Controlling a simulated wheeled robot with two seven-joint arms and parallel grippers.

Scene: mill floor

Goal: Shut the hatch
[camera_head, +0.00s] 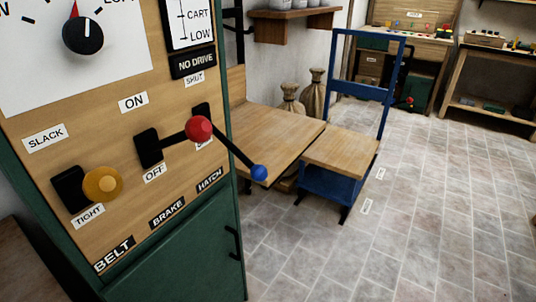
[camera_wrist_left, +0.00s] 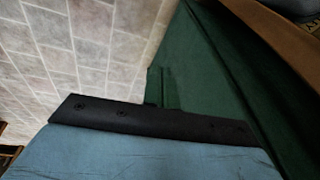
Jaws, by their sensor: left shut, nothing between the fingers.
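The hatch lever, with its blue knob (camera_head: 258,172), is on the wooden control panel above the "HATCH" label (camera_head: 209,180). Its arm slants down to the right. A "SHUT" label (camera_head: 194,79) is above its black mount; the label below is mostly hidden by the brake lever's red knob (camera_head: 199,129). My left gripper (camera_wrist_left: 152,105) shows only in the left wrist view, as a dark bar with bolts on a blue-grey body. It is shut and empty, near a green cabinet surface (camera_wrist_left: 225,75). Neither gripper shows in the head view.
The belt lever's yellow knob (camera_head: 102,184) is at the panel's left, by "TIGHT". The red knob sticks out close to the blue lever. A wooden table (camera_head: 275,130) and blue trolley (camera_head: 335,185) stand behind the panel. Tiled floor (camera_head: 440,210) is clear at right.

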